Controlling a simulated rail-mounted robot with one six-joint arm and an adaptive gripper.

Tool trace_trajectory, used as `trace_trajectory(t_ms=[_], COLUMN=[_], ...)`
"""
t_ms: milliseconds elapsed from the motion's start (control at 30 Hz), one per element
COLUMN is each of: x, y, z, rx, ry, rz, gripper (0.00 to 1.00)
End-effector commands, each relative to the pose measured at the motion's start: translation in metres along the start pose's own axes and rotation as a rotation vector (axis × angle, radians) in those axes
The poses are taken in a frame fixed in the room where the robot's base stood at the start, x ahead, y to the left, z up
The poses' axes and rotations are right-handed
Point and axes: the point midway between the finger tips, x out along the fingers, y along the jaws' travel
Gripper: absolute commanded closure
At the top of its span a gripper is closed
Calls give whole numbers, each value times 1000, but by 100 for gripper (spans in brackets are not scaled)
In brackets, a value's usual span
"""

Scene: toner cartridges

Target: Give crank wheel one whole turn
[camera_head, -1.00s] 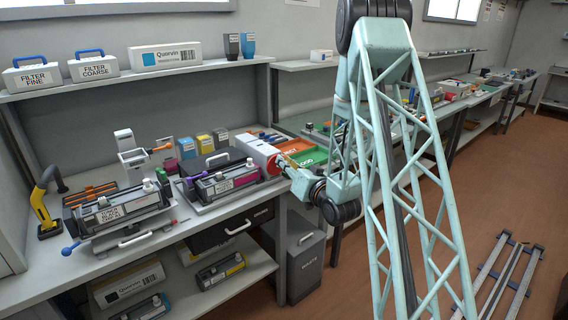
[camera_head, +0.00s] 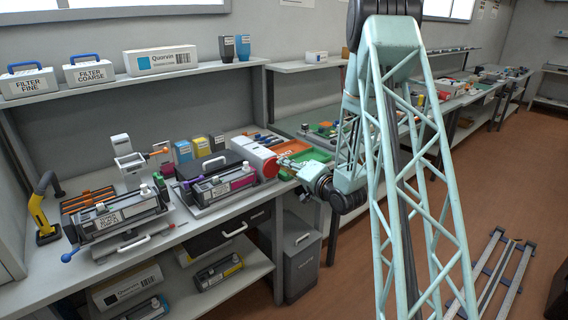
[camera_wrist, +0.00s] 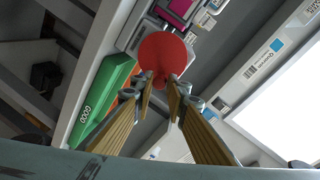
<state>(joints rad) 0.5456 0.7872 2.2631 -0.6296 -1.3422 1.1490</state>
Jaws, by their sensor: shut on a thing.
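The red crank wheel (camera_head: 271,168) is on the right-hand end of a white and red machine (camera_head: 248,150) at the bench's right end. In the wrist view the wheel's red disc (camera_wrist: 163,52) faces me. My gripper (camera_wrist: 162,82) has its two yellow-lined fingers closed around a small red part at the disc's lower edge, which looks like its knob. The fingertips hide most of this part. In the head view my gripper (camera_head: 289,169) reaches the wheel from the right, small and partly hidden by my wrist.
A green tray (camera_head: 314,155) marked GOOD and an orange tray lie just behind my gripper. Black cartridge stands (camera_head: 117,214) and a yellow-handled tool (camera_head: 42,207) are on the bench at left. A grey waste bin (camera_head: 301,262) stands below; the floor at right is mostly open.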

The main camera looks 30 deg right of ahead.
Motion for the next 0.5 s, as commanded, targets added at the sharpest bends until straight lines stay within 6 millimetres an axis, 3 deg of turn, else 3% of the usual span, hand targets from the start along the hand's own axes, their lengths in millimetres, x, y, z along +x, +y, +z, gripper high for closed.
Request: trace_trajectory(t_ms=[500], x=[2], y=[13], z=[-2], rx=[386], ry=[-77], rz=[18], gripper=[97])
